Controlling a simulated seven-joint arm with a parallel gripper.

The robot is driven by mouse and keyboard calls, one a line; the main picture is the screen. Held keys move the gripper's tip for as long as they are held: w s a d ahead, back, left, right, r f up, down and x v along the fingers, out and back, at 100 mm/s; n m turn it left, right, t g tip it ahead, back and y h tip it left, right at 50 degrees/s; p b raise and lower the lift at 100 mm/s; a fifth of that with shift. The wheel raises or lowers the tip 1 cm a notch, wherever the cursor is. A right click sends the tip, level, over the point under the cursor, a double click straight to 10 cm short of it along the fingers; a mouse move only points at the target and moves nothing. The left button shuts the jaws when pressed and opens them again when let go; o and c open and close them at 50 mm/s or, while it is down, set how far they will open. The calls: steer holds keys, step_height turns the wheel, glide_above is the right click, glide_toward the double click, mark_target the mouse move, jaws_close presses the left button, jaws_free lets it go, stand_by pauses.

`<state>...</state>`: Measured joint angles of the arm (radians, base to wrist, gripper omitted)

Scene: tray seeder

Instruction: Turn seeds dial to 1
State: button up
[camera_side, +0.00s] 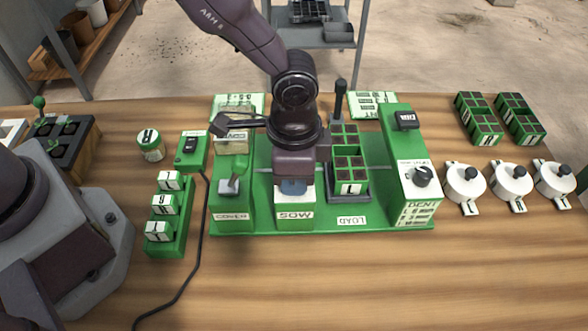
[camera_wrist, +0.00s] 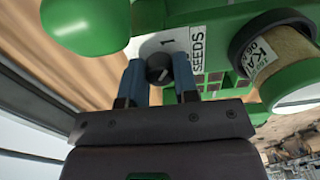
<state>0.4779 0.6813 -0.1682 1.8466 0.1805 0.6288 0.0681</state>
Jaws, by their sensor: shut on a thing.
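The DENT block (camera_side: 415,195) with its black knob stands right of my gripper. A small lever (camera_side: 238,165) stands close on the left at COVER. A tray of cells (camera_side: 350,175) sits at LOAD. The front of the wooden table (camera_side: 330,280) is clear.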

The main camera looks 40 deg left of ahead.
steer(key=shift+n, duration=0.5)
steer(key=o, duration=0.9)
steer(key=shift+o, duration=0.2)
step_height(320, 180, up, 13)
steer(key=shift+f, duration=0.1)
